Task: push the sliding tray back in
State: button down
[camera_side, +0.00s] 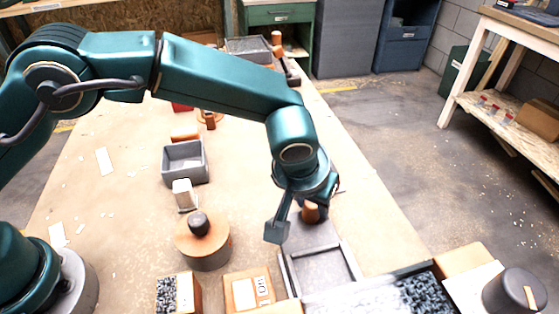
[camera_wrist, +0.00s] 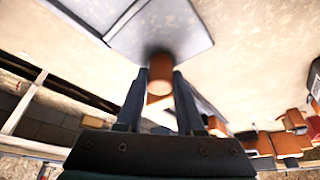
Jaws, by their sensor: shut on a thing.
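The sliding tray is a flat grey panel (camera_wrist: 165,28) at the top of the wrist view. In the side view, a grey tray with raised rims (camera_side: 347,262) lies on the bench just in front of my gripper. An orange round handle (camera_wrist: 159,80) stands at the panel's edge and also shows in the side view (camera_side: 310,213). My gripper (camera_wrist: 160,88) is shut on this handle, one finger on each side. In the side view my gripper (camera_side: 314,203) points down, and its fingers are mostly hidden. How far out the tray is I cannot tell.
An orange round block with a dark knob (camera_side: 204,249) stands left of the tray. A grey open bin (camera_side: 186,162) sits farther back. A bin of dark pieces (camera_side: 425,294) and a dark cylinder (camera_side: 513,292) are at front right. The bench right of my gripper is clear.

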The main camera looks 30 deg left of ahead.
aim_at(323, 232)
dwell(0.4)
jog(key=s+d, duration=0.3)
jog(key=shift+s+r, duration=0.1)
jog(key=c, duration=0.5)
grip_release()
jog(key=shift+v, duration=2.55)
